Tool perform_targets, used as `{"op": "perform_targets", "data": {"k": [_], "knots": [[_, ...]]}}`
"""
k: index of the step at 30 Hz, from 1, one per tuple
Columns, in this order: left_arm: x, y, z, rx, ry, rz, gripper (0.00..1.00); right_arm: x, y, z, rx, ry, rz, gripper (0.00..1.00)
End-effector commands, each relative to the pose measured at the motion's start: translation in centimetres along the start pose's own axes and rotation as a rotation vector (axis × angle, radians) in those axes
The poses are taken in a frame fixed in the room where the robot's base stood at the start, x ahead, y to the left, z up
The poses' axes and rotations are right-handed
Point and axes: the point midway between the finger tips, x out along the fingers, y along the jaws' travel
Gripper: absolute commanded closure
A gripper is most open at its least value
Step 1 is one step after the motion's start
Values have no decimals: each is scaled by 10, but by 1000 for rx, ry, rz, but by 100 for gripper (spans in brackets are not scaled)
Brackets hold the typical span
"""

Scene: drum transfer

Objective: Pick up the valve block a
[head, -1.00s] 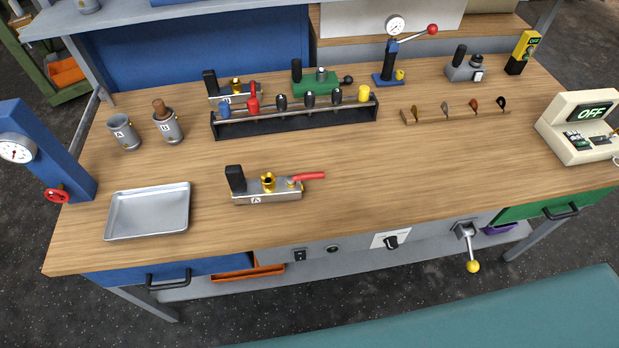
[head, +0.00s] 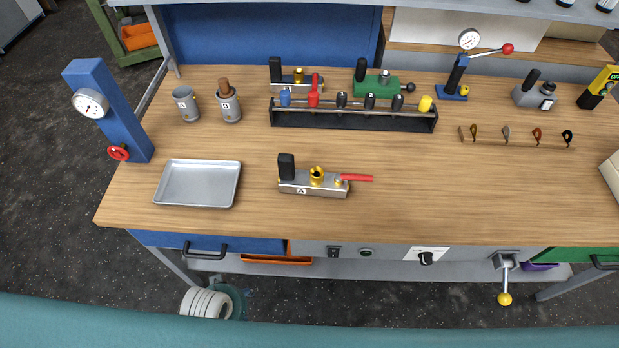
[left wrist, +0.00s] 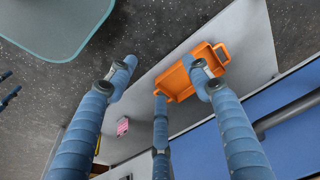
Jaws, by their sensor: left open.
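Valve block A (head: 313,190) lies on the front middle of the wooden bench in the head view. It is a silver block with a black upright grip at its left, a brass fitting on top, a red lever pointing right and an "A" label. My left gripper (left wrist: 160,76) shows in the left wrist view with its blue ribbed fingers spread apart, open and empty. It is low at the bench front, near an orange tray, and away from the valve block, which is not in that view. My right gripper is not in view.
A metal tray (head: 198,184) lies left of the block. A tool rack (head: 352,122) stands behind it, with a similar block (head: 296,88) farther back. Bench top right of the block is clear. An orange tray (left wrist: 190,72) and a blue drawer (left wrist: 285,125) are near my left gripper.

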Motion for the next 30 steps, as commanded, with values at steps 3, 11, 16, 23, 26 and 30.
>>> {"op": "perform_targets", "data": {"k": [3,11,16,23,26,30], "knots": [[-44,-1,-22,-5,34,-6,50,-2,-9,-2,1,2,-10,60],[-128,-1,-81,-50,193,-49,50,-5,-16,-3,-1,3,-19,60],[-167,8,-157,-121,459,-101,50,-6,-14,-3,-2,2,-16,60],[-201,39,-234,-137,756,-98,50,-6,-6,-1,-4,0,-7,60],[-215,56,-258,-126,858,-80,50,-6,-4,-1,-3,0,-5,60],[-227,71,-277,-112,937,-61,50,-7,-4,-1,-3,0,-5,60]]}}
